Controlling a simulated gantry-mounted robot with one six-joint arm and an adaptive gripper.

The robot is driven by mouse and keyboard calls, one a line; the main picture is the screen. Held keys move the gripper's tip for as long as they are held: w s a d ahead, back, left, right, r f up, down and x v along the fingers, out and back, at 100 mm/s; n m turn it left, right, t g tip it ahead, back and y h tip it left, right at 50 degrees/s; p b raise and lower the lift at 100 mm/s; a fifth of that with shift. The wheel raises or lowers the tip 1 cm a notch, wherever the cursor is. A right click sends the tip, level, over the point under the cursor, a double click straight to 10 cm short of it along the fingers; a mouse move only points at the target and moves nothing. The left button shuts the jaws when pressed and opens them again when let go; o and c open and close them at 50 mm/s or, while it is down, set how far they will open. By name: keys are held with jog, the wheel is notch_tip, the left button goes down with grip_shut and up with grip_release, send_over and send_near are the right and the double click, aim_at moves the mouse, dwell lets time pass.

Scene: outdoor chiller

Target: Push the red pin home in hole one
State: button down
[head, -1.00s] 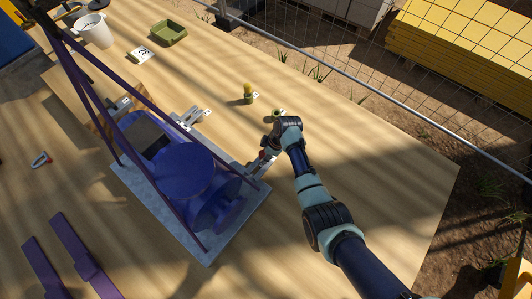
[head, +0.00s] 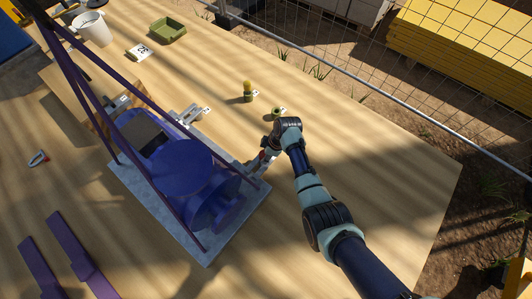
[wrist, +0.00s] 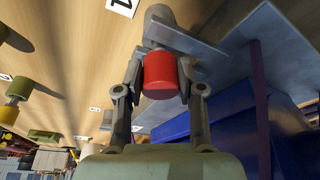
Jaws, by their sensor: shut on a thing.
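The red pin (wrist: 160,76) shows its round red head in the wrist view, between my gripper's two fingers (wrist: 160,66). My gripper is shut on it. A grey metal fitting with a flat plate (wrist: 190,42) lies directly beyond the red head; the hole and the pin's far end are hidden there, so I cannot tell how deep the pin sits. In the head view my gripper (head: 262,157) is at the right corner of the grey base plate (head: 222,240), beside the blue machine (head: 182,168), with only a speck of red visible. A card marked 1 (wrist: 121,6) lies near the fitting.
A blue wall of the machine (wrist: 230,122) and a purple frame bar (wrist: 262,110) stand close on the right in the wrist view. The table to the right is clear.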

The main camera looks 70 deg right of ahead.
jog(key=shift+f, duration=0.35)
jog(key=shift+c, duration=0.8)
grip_release()
jog(key=p+v, duration=0.7)
